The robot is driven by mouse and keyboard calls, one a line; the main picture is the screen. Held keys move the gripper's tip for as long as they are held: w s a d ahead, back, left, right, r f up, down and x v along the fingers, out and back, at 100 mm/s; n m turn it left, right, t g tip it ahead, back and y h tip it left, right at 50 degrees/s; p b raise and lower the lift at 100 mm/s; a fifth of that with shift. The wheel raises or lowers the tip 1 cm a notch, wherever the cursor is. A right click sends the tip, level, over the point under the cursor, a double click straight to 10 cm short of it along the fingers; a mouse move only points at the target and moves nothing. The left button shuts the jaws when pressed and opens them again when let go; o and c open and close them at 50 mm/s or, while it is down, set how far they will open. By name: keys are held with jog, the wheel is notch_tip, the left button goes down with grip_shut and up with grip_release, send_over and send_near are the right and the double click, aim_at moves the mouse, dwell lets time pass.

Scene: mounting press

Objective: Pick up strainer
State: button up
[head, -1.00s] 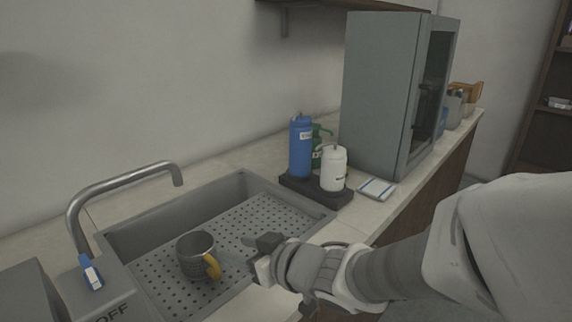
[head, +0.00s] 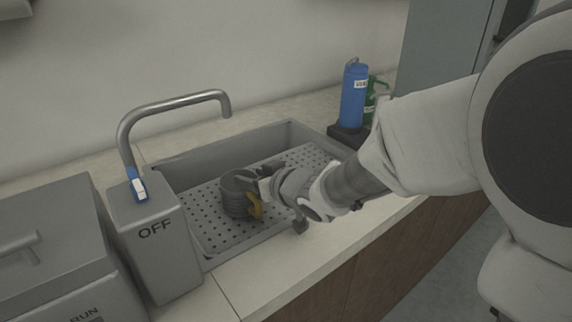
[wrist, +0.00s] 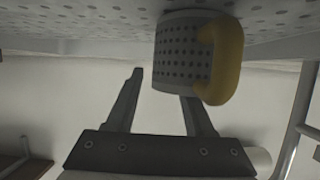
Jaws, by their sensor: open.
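The strainer (head: 236,194) is a grey perforated cup with a yellow handle (head: 256,207). It stands on the perforated floor of the sink in the head view. My gripper (head: 268,179) is at its right side, close to the rim and handle. In the wrist view the strainer (wrist: 180,62) shows at the top centre, its yellow handle on the right. My gripper (wrist: 160,88) is open and empty there; the right finger's tip passes behind the strainer's lower edge and the left finger is apart from it. I cannot tell whether the finger touches it.
The sink (head: 200,240) has raised walls around the strainer. A curved faucet (head: 165,106) rises behind left. A grey box marked OFF (head: 158,245) stands at the left. A blue bottle (head: 353,100) and a green one (head: 371,108) stand behind my arm.

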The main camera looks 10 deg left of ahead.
jog(key=shift+w, duration=0.1)
grip_shut()
jog(key=shift+r, duration=0.1)
dwell(0.5)
